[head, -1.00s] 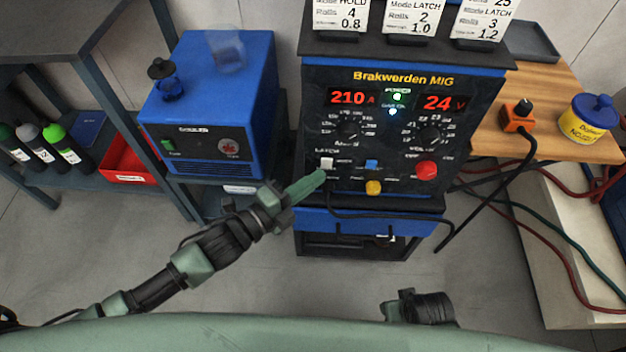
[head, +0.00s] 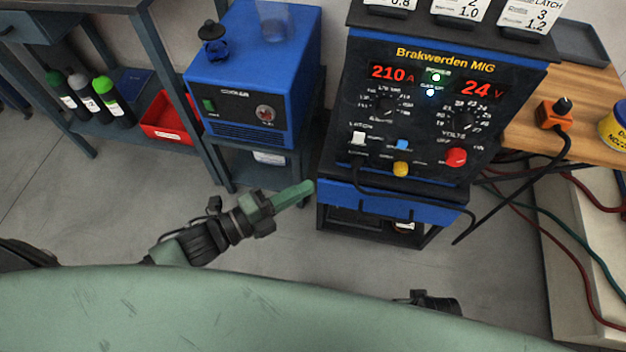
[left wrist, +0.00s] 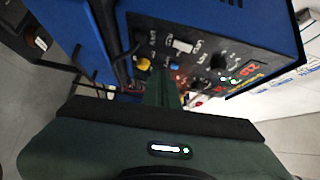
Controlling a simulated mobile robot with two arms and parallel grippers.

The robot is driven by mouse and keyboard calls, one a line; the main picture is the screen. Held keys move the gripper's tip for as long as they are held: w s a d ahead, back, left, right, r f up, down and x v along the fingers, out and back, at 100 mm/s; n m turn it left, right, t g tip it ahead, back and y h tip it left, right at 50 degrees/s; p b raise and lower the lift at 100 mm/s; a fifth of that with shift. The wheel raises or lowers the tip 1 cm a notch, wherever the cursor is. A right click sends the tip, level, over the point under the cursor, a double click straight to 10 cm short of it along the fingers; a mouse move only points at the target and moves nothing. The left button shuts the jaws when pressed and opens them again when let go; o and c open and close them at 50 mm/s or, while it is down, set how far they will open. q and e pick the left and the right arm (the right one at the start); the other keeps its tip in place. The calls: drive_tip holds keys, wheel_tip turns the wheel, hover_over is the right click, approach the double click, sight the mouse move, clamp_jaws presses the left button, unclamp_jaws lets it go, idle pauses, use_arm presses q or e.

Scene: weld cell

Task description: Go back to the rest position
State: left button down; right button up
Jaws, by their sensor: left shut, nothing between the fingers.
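My left gripper (head: 292,196) is shut and empty, its green fingers pointing right in the head view. It is in free air, left of and below the front panel of the Brakwerden MIG welder (head: 425,120), apart from it. The left wrist view shows the shut fingers (left wrist: 163,90) with the welder panel (left wrist: 215,50) beyond. The panel reads 210 A and 24 V, with a white switch, a yellow knob and a red knob. Part of my right arm shows at the bottom of the head view; its gripper is not in view.
A blue cooler unit (head: 255,75) stands on a stand left of the welder. Several bottles (head: 85,97) and a red bin (head: 168,120) sit on a shelf at left. A wooden table (head: 520,130) and cables are at right. The grey floor (head: 120,200) is open.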

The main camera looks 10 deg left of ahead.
use_arm(q)
drive_tip(key=shift+s, duration=0.1)
use_arm(e)
drive_tip(key=shift+s+f, duration=0.15)
drive_tip(key=shift+s, duration=0.1)
